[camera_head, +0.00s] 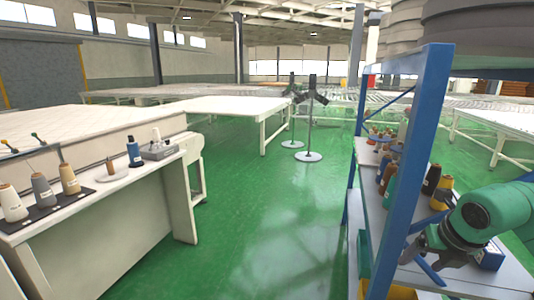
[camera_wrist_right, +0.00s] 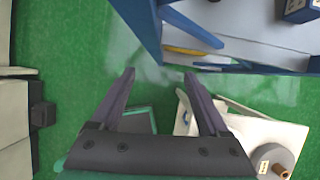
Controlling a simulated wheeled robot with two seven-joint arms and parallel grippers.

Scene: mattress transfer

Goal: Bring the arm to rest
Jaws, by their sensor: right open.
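My right gripper (camera_head: 421,262) is at the lower right in the head view, beside the blue-framed shelf rack (camera_head: 414,150). My green and grey right arm (camera_head: 495,212) comes in from the right edge. In the right wrist view the gripper (camera_wrist_right: 159,75) has its two dark fingers spread apart with nothing between them. Green floor shows between and beyond the fingers, and a blue shelf edge (camera_wrist_right: 138,25) lies ahead of them. My left gripper is not in view.
Thread cones (camera_head: 437,180) stand on the rack's shelf close to my right arm. A white table (camera_head: 100,215) with several thread spools (camera_head: 70,179) stands at the left. Two dark stands (camera_head: 309,156) stand farther back. The green floor (camera_head: 270,220) between is clear.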

